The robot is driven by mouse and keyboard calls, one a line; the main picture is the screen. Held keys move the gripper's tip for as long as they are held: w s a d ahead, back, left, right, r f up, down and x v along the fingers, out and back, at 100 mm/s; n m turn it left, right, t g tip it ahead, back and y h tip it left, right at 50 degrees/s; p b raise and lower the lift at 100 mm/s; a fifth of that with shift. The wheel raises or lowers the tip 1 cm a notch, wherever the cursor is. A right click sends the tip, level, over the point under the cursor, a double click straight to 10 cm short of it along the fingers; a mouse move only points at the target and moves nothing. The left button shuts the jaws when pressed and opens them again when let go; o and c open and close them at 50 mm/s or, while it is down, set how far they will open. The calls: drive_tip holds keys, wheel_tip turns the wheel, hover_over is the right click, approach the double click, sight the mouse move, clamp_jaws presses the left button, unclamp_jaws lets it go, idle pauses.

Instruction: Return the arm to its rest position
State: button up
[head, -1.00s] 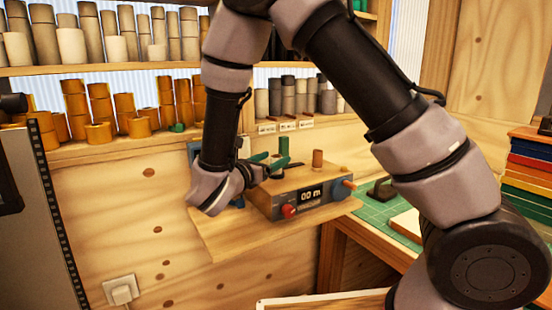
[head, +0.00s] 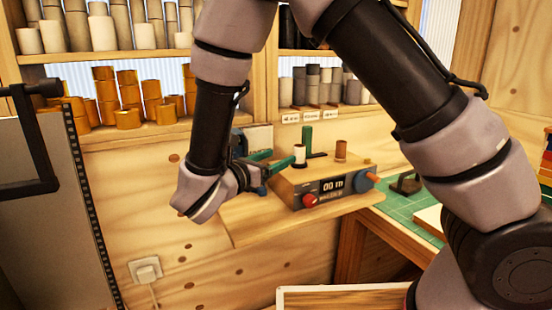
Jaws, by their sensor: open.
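My arm reaches down from the top, and my gripper (head: 281,158) points right with its green fingers apart and nothing visible held between them. It is at the left side of a wooden winding device (head: 325,186) with a "00 m" display, a red knob and a blue-and-orange end. A small white roll (head: 299,155) stands on the device just right of the fingertips; I cannot tell if they touch. A green upright post (head: 307,139) and a brown cylinder (head: 341,150) also stand on the device.
The device sits on a wooden wall shelf (head: 240,222). Shelves of orange rolls (head: 127,118) and grey rolls (head: 312,86) are behind. A grey cabinet (head: 35,200) with a dark handle is at left. A green cutting mat (head: 405,208) lies on the right bench.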

drive_tip(key=d+r+m+g, duration=0.1)
drive_tip(key=d+m+g, duration=0.1)
drive_tip(key=d, duration=0.1)
drive_tip(key=d+r+m+g+h, duration=0.1)
drive_tip(key=d+m+g, duration=0.1)
drive_tip(key=d, duration=0.2)
drive_tip(key=w+d+r+m+g, duration=0.1)
drive_tip(key=d+m+g, duration=0.1)
drive_tip(key=d, duration=0.1)
drive_tip(key=shift+d, duration=0.15)
drive_tip(key=s+d+r+m+g+y, duration=0.2)
drive_tip(key=s+d+m+g+y, duration=0.15)
drive_tip(key=d+m, duration=0.35)
drive_tip(key=s+d+r+m+g+y, duration=0.2)
drive_tip(key=s+d+m+g+y, duration=0.15)
drive_tip(key=d+m, duration=0.25)
drive_tip(key=s+r+m+t+y, duration=0.2)
drive_tip(key=r+m+t+y, duration=0.1)
drive_tip(key=r+m, duration=0.2)
drive_tip(key=s+d+r+m+t+y, duration=0.1)
drive_tip(key=s+r+m+t+y, duration=0.1)
drive_tip(key=m, duration=0.6)
wheel_tip(320, 180, up, 3)
drive_tip(key=shift+d+f+m+t+y, duration=0.1)
drive_tip(key=shift+d+m+t+y, duration=0.3)
drive_tip(key=shift+y, duration=0.6)
